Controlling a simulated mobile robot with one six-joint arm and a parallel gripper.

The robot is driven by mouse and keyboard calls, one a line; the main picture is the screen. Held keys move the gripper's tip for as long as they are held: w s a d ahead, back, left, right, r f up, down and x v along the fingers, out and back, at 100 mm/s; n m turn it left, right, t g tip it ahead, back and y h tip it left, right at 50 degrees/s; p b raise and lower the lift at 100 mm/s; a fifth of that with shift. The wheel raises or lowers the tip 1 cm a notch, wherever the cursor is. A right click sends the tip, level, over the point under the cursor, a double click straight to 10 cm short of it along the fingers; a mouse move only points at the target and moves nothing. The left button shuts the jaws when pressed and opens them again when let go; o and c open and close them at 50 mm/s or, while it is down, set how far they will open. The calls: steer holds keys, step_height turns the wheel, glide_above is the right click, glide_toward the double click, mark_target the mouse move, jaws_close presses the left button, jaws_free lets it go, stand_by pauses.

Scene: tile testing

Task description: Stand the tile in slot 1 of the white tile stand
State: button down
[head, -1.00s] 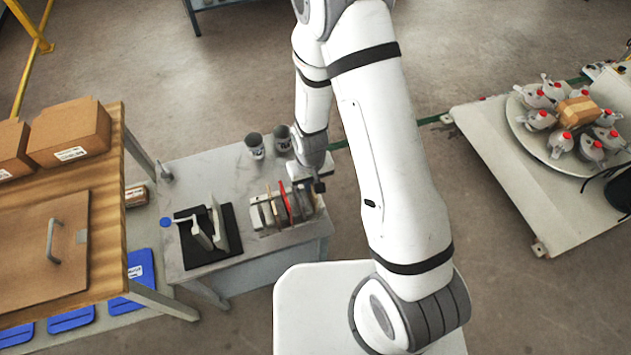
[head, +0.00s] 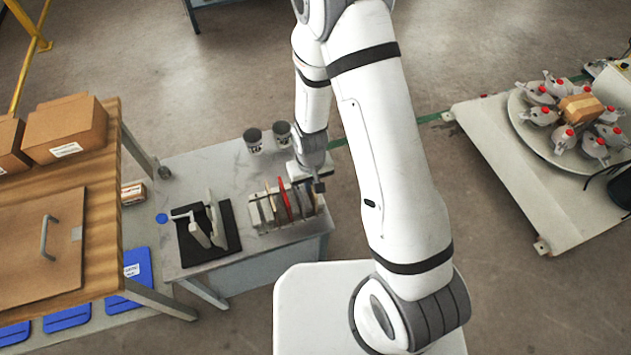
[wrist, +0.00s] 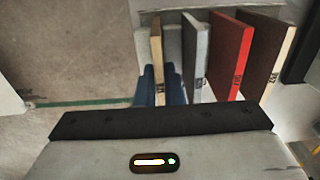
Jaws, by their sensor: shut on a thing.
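The white tile stand (head: 262,229) is on the grey table in the head view, with several upright tiles in a row. A red tile (head: 285,198) stands near its middle; it also shows in the wrist view (wrist: 230,58). My gripper (wrist: 161,87) has blue fingers shut on a tan-edged tile (wrist: 157,50), held upright. This tile is at the right end of the row in the head view, beside a grey tile (wrist: 196,55) and apart from it. My wrist partly hides it there, and I cannot tell whether its lower edge rests in a slot.
A black pad (head: 233,240) with a white upright fixture (head: 216,222) lies left of the stand. Two dark cups (head: 253,141) are behind it. A wooden bench with cardboard boxes (head: 68,135) is at left. A turntable (head: 530,140) with several red-capped bottles is at right.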

steer(key=c, duration=1.5)
jaws_free()
steer(key=shift+r, duration=3.9)
